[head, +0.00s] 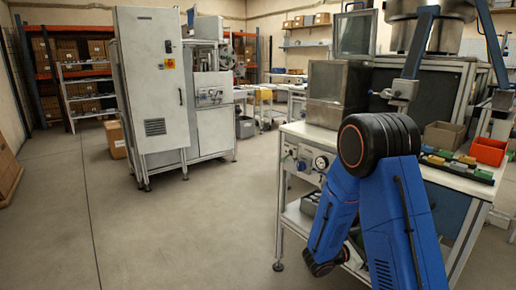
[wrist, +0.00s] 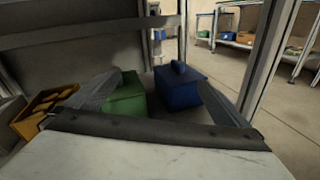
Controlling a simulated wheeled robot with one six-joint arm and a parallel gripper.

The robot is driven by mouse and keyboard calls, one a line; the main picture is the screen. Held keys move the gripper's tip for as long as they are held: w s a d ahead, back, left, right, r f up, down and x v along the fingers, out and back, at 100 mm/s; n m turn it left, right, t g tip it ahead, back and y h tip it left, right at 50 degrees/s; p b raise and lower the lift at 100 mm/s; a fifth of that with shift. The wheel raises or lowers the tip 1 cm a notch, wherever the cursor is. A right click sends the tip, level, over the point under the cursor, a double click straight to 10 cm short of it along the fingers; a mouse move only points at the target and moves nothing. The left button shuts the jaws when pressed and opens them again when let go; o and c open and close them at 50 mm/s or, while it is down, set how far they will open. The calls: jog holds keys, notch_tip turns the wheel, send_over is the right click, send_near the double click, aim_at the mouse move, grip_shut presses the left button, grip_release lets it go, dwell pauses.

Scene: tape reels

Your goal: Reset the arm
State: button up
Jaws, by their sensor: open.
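My blue arm with a black joint (head: 380,140) stands folded in front of the workbench in the head view, its lower part reaching down beside the bench's lower shelf. My gripper (wrist: 150,82) shows in the wrist view as two grey fingers spread apart, with nothing held between them. Beyond the fingers are a green box (wrist: 126,100) and a blue lidded box (wrist: 178,88). I cannot tell from this view whether the fingers touch either box. The gripper itself is not clearly seen in the head view.
The workbench (head: 292,131) carries a pressure gauge, a metal box (head: 325,92) and an orange-red bin (head: 488,151). A yellow bin (wrist: 35,118) lies left of the green box. A grey cabinet (head: 155,75) stands at the back left. The floor (head: 190,225) left of the bench is clear.

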jog(key=s+d+r+m+g+y, duration=0.1)
jog(key=s+r+m+g+y, duration=0.35)
jog(key=s, duration=0.65)
jog(key=s+r+m+g+y, duration=0.25)
jog(key=s+r+m, duration=0.45)
jog(key=s, duration=0.4)
jog(key=s+a+r+m+t+y, duration=0.2)
jog(key=s+a+m+t+y, duration=0.1)
jog(key=s+a, duration=0.3)
jog(key=s+a+r+m+t+y, duration=0.3)
jog(key=s+a+m+y, duration=0.2)
jog(key=a, duration=0.4)
jog(key=shift+s+a+r+y, duration=0.25)
jog(key=shift+s+y, duration=0.35)
jog(key=shift+s, duration=0.3)
jog(key=shift+d, duration=0.1)
